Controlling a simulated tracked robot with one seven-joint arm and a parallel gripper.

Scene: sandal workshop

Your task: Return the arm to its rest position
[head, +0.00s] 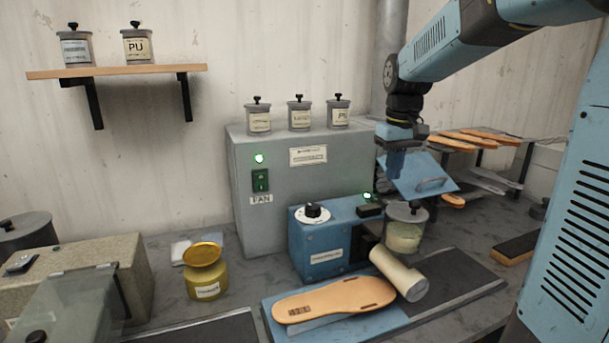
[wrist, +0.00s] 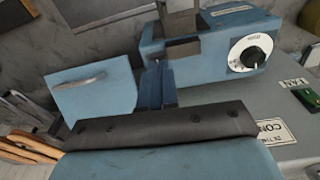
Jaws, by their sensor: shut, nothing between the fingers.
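My gripper (head: 394,165) hangs from my blue arm at the right of the head view, pointing down in front of the grey fan cabinet (head: 248,205). Its fingers are shut with nothing between them. They also show shut in the middle of the wrist view (wrist: 157,88). A blue panel with a handle (head: 418,174) is just right of the fingers in the head view and left of them in the wrist view (wrist: 95,95). I cannot tell whether the fingers touch it. Below stands a blue machine with a white dial (head: 318,258).
A glass jar (head: 405,232) stands right of the blue machine. A yellow pot (head: 205,272) stands left. Several jars top the cabinet. Soles lie on a rack (head: 480,150) at right.

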